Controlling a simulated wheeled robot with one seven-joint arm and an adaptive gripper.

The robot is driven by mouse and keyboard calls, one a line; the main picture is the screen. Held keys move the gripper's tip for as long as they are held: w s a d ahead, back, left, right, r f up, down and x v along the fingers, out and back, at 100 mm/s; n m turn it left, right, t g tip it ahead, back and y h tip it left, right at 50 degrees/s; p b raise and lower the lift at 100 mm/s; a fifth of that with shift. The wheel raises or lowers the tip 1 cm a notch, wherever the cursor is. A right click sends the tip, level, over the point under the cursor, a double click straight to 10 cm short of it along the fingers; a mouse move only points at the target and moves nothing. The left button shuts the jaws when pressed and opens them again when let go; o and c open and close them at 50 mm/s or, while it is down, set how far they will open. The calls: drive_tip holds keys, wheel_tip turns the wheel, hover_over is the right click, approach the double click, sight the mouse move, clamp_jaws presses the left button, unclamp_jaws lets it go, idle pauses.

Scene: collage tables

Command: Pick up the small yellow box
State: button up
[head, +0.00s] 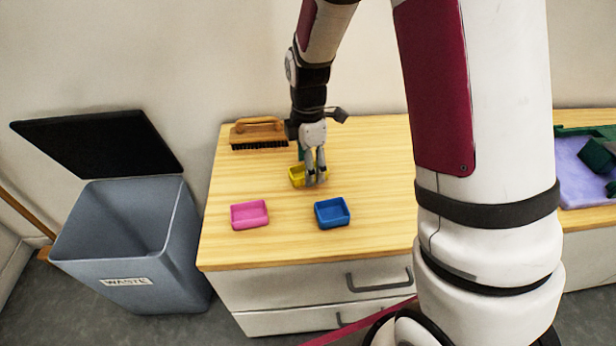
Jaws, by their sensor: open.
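The small yellow box (296,175) sits on the wooden tabletop, partly hidden behind my gripper. My gripper (316,183) points down at the right part of the yellow box. Its fingers are open and overlap the box in the head view. I cannot tell whether they touch it or whether a box wall lies between them.
A pink box (249,214) and a blue box (332,212) lie nearer on the table (380,150). A wooden brush (258,133) lies at the back left. A grey waste bin (125,235) with an open lid stands left. A purple tray (580,180) is far right.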

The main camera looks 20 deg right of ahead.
drive_tip(key=shift+f, duration=0.8)
drive_tip(key=c, duration=0.8)
drive_tip(key=shift+c, duration=0.2)
drive_tip(key=shift+r, duration=0.15)
